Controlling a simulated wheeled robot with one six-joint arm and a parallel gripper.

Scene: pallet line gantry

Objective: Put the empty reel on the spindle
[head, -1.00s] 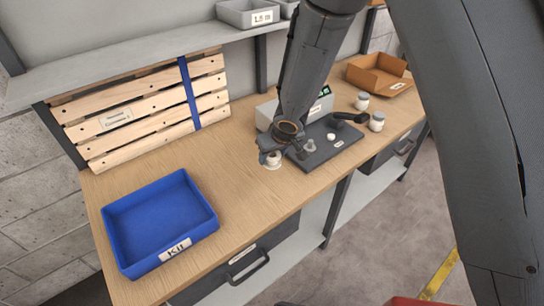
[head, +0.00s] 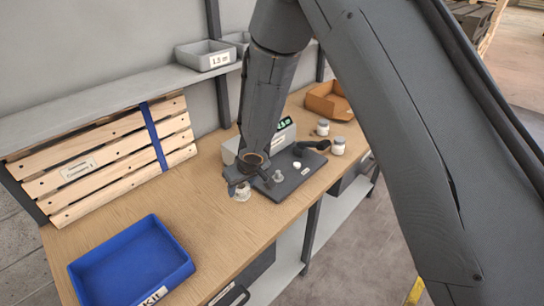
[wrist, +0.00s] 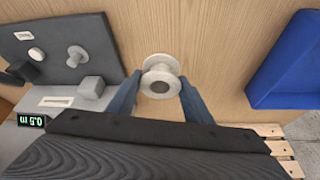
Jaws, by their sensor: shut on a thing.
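The empty reel (head: 242,192) is small and pale, with a round flange at each end. In the wrist view the reel (wrist: 161,76) sits between the two fingertips of my gripper (wrist: 160,90), which is shut on it. In the head view my gripper (head: 243,182) is at the reel, left of the dark base plate. I cannot tell whether the reel touches the bench. The spindle, a short grey peg with a round flange (wrist: 77,55), stands bare on the plate (wrist: 50,30). It also shows in the head view (head: 278,176), just right of the reel.
A grey box with a green display (wrist: 30,120) adjoins the plate. A white button (head: 297,165) and a black crank (head: 314,146) are on the plate. A blue bin (head: 130,268) is left; bench between is clear.

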